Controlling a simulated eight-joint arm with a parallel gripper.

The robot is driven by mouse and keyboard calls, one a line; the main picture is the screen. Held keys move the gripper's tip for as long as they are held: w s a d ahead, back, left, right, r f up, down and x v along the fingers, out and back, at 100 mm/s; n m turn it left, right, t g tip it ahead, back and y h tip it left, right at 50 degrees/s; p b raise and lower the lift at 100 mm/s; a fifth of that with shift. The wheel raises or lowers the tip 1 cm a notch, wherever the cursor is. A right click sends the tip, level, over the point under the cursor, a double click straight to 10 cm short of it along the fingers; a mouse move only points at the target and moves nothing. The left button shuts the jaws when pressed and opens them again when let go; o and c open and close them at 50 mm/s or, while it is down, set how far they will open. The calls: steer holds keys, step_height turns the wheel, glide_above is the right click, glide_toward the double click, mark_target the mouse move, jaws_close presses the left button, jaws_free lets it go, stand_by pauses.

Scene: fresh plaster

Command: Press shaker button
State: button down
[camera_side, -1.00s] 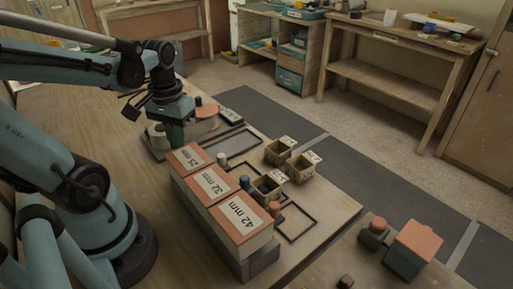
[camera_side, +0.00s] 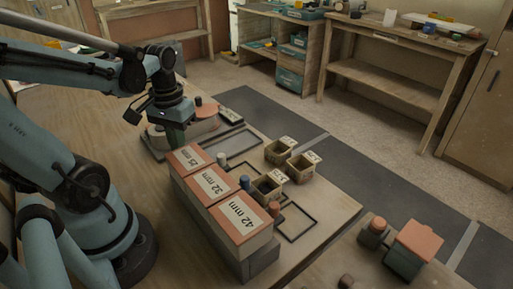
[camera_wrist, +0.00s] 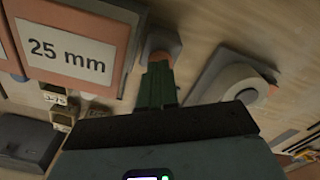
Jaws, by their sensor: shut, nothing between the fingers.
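A low machine with an orange-and-grey top, which looks like the shaker (camera_side: 205,126), stands at the far end of the bench in the side view. My gripper (camera_side: 174,140) is over its near left side, pointing down. In the wrist view the green fingers of my gripper (camera_wrist: 158,72) are together and empty. Their tips overlap a round orange piece on a grey base (camera_wrist: 162,42), possibly the button. Whether they touch it I cannot tell. A pale round part on a dark base (camera_wrist: 240,82) lies to the right.
Orange-topped boxes marked 25 mm (camera_side: 190,157), 32 mm (camera_side: 212,183) and 42 mm (camera_side: 240,217) stand in a row close by. Small open bins (camera_side: 279,151) and flat black frames (camera_side: 298,222) lie to the right. The bench is clear between my arm and the boxes.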

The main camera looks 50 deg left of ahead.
steer(key=shift+f, duration=0.8)
steer(key=shift+r, duration=1.3)
step_height(320, 180, up, 6)
stand_by(0.5)
